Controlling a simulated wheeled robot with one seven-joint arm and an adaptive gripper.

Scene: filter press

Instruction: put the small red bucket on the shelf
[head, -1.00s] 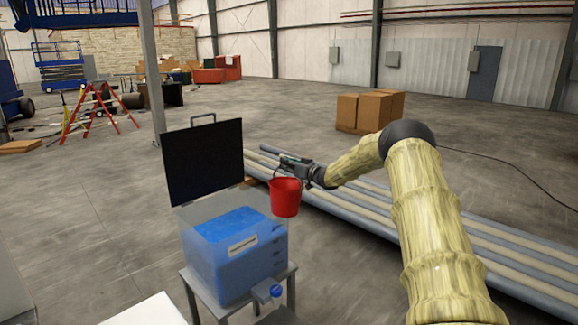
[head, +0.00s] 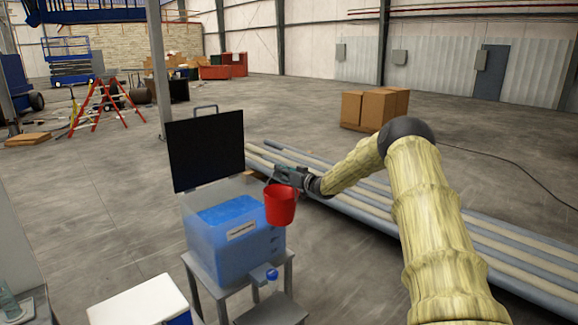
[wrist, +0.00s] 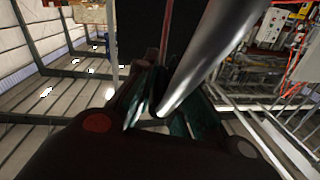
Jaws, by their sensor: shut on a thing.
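The small red bucket (head: 280,206) hangs upright below my gripper (head: 280,172) in the head view, in front of the right end of a clear tank of blue liquid. My gripper is shut on the bucket, apparently at its handle; the fingers are small and partly hidden there. In the wrist view my gripper (wrist: 160,110) has its dark fingers close together around a thin part, and a shiny grey bar crosses in front of them. The bucket's body cannot be made out in the wrist view. I cannot tell which surface is the shelf.
The tank (head: 235,235) stands on a grey metal stand (head: 208,282) with a raised black panel (head: 205,153) behind it. A small white-topped box (head: 140,302) is at the front left. Long pipes (head: 480,235) lie on the floor to the right. Cardboard boxes (head: 367,108) stand farther back.

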